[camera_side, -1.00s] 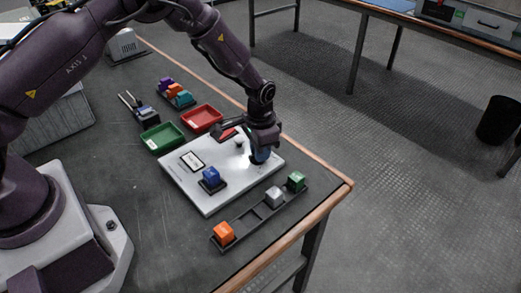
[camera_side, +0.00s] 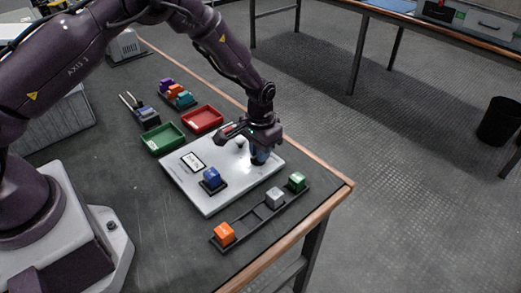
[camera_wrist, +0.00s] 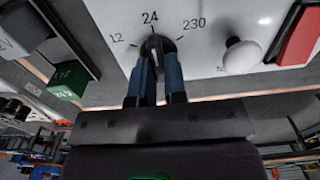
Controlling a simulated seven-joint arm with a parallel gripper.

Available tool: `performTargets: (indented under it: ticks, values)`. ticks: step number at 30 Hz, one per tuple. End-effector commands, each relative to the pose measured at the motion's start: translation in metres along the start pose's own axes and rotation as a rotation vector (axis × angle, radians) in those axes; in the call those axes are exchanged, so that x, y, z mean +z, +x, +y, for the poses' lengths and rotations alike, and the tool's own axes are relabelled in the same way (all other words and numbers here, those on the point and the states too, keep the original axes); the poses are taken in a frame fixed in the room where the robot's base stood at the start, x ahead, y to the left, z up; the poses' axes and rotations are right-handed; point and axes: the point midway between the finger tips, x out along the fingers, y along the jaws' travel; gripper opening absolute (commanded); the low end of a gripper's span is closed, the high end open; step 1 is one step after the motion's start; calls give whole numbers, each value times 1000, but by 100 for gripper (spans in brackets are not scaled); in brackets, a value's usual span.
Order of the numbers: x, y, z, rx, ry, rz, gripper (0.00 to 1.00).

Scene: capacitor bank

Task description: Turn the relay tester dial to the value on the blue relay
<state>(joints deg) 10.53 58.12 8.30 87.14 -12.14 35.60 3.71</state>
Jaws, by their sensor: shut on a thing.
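The tester (camera_side: 205,200) is a white panel on the table. The blue relay (camera_side: 211,177) sits upright in a dark socket on its front part; its printed value is too small to read. My gripper (camera_side: 259,160) is over the panel's right part. In the wrist view, my gripper (camera_wrist: 156,75) is shut on the black dial (camera_wrist: 157,46), with a blue finger on each side. The marks 12, 24 and 230 lie around the dial. The dial's upper end faces about the 24 mark, but the fingers and shadow make its exact pointing hard to tell.
A white round knob (camera_wrist: 241,56) and a red part (camera_wrist: 300,38) are right of the dial. A black rack (camera_side: 247,222) holds orange, grey and green relays in front. Green (camera_side: 162,138) and red (camera_side: 203,118) trays stand behind the panel.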

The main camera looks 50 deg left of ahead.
Motion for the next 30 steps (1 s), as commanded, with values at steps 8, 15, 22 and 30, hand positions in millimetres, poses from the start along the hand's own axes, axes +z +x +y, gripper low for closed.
performTargets:
  ticks: [8,15,22,30]
  values:
    - [0,0,0,0,1,0,38]
    - [0,-3,0,0,1,0,38]
    - [-1,-39,0,1,1,5,38]
    - [-1,-98,0,1,1,4,38]
